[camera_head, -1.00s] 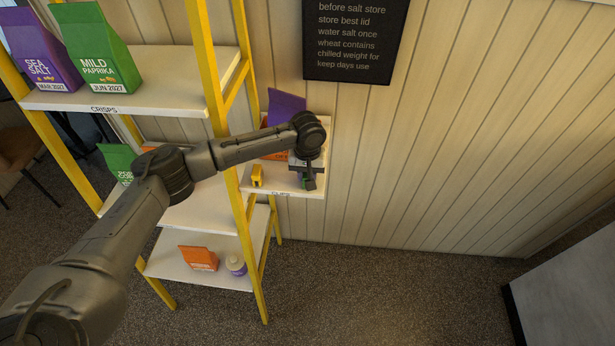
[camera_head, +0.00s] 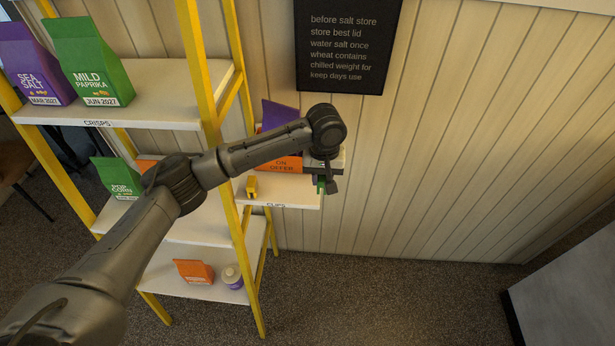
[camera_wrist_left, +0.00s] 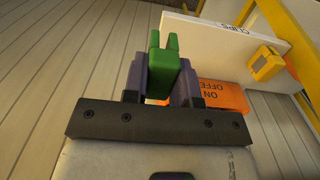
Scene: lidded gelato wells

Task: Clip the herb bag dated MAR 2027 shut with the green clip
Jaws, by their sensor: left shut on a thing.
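My left gripper (camera_head: 321,184) is shut on the green clip (camera_wrist_left: 157,72), which stands between its two fingers in the left wrist view. In the head view only a small green part of the clip (camera_head: 321,187) shows, at the right end of the clips shelf (camera_head: 290,195). I cannot read the word herb on any bag. A purple bag (camera_head: 43,65) at upper left reads SEA SALT and MAR 2027. A green bag (camera_head: 98,65) beside it reads MILD PAPRIKA and JUN 2027. My right gripper is out of view.
A yellow clip (camera_head: 251,187) stands on the clips shelf near an orange ON OFFER card (camera_head: 284,165). Behind it is a purple object (camera_head: 279,113), partly hidden by my arm. Yellow posts frame the shelves.

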